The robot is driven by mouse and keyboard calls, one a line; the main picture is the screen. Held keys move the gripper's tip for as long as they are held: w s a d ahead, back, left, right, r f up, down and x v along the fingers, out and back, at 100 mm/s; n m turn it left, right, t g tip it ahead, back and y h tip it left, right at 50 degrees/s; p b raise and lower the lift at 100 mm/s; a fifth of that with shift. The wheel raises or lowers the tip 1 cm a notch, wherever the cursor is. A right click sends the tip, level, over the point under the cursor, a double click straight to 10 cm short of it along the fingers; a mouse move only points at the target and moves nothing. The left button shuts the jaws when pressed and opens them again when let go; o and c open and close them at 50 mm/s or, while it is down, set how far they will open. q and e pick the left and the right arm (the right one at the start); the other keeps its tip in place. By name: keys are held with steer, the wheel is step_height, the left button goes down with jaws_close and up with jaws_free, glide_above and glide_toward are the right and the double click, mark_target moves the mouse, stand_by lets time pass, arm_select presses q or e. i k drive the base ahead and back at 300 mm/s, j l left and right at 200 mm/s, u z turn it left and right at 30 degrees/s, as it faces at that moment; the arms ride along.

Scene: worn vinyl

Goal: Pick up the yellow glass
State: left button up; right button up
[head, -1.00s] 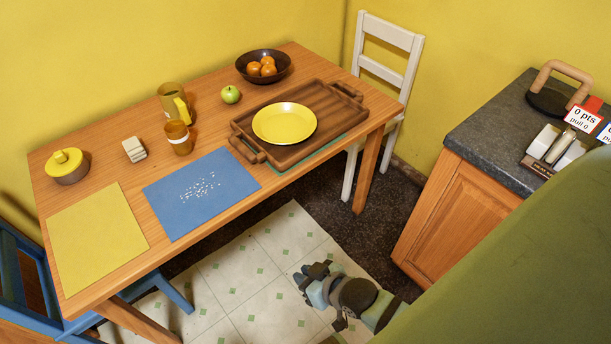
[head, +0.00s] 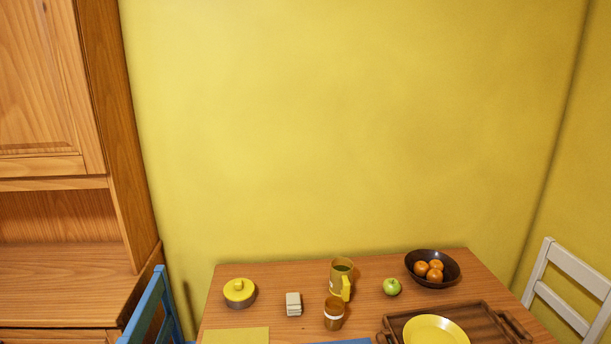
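A small amber-yellow glass (head: 334,313) with a pale band stands upright on the wooden table (head: 380,285), near the bottom of the head view. Just behind it stands a taller yellowish see-through jug (head: 341,270) with a bright yellow handle, which partly overlaps the glass in the picture. I cannot tell whether the two touch. Neither of my grippers shows in the head view.
A yellow-lidded pot (head: 239,292) and a pale block (head: 293,304) stand left of the glass. A green apple (head: 392,287), a dark bowl (head: 446,280) of oranges and a brown tray (head: 487,318) with a yellow plate (head: 436,331) are right. A wooden cabinet (head: 65,284) stands left.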

mark_target(334, 304)
steer(key=i+j, duration=0.15)
steer(key=j, duration=0.2)
steer(key=i+j, duration=0.15)
steer(key=j, duration=0.2)
steer(key=i+j, duration=0.15)
steer(key=j, duration=0.2)
steer(key=i+j, duration=0.15)
steer(key=j, duration=0.2)
steer(key=i+j, duration=0.15)
steer(key=j, duration=0.2)
steer(key=i+j, duration=0.15)
steer(key=j, duration=0.2)
